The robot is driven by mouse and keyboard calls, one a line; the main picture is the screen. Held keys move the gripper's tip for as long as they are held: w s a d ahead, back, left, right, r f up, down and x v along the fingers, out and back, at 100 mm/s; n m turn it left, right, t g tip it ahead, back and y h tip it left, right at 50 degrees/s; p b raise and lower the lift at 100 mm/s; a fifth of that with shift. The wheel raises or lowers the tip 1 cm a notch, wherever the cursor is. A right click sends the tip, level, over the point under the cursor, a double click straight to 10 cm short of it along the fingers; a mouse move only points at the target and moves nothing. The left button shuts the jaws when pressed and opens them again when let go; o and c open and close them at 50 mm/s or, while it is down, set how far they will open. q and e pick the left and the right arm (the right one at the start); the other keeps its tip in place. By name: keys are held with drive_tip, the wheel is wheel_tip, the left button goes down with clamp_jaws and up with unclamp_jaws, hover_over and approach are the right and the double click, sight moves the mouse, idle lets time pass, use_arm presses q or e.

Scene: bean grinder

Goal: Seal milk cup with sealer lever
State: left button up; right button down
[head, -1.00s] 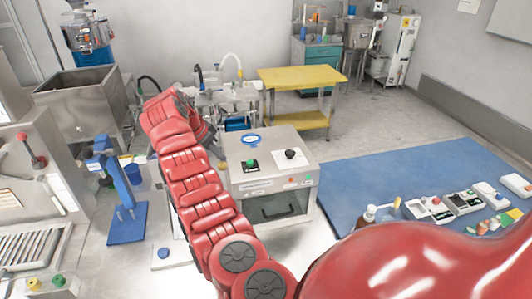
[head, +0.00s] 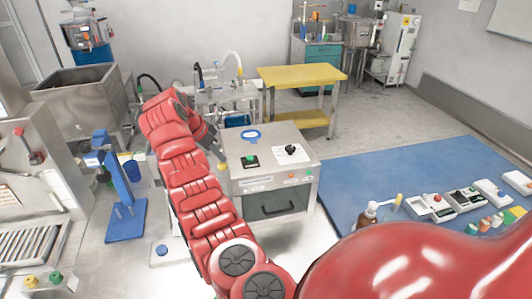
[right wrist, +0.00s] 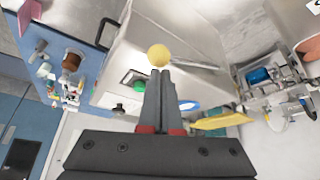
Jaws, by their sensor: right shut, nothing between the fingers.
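The sealer (head: 270,170) is a grey metal box right of my arm in the head view, with a blue ring (head: 251,134) on top, a green button and a black knob. In the right wrist view a yellow ball knob (right wrist: 158,55) sits at the end of a thin metal lever (right wrist: 194,66) beside the sealer. My right gripper (right wrist: 159,72) is shut and empty, its tips close to the yellow knob; I cannot tell if they touch. I cannot make out the milk cup. My left gripper is not in view.
A blue press stand (head: 125,205) and a blue cup (head: 132,173) stand left of my arm. A blue mat (head: 345,180) with bottles and small devices lies to the right. A yellow table (head: 300,75) and a metal sink (head: 75,95) stand behind.

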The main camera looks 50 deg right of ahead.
sight(221, 166)
drive_tip(key=shift+s+f, duration=0.1)
drive_tip(key=shift+f, duration=0.3)
drive_tip(key=shift+s+a+f+b, duration=0.15)
drive_tip(key=shift+f+b, duration=0.25)
drive_tip(key=shift+b, duration=0.2)
drive_tip(key=shift+s+f, duration=0.1)
drive_tip(key=shift+f, duration=0.4)
drive_tip(key=shift+a+f+b, duration=0.1)
drive_tip(key=shift+b, duration=0.25)
drive_tip(key=shift+s+f, duration=0.1)
drive_tip(key=shift+f, duration=0.25)
drive_tip(key=shift+b, duration=0.3)
idle(5.2)
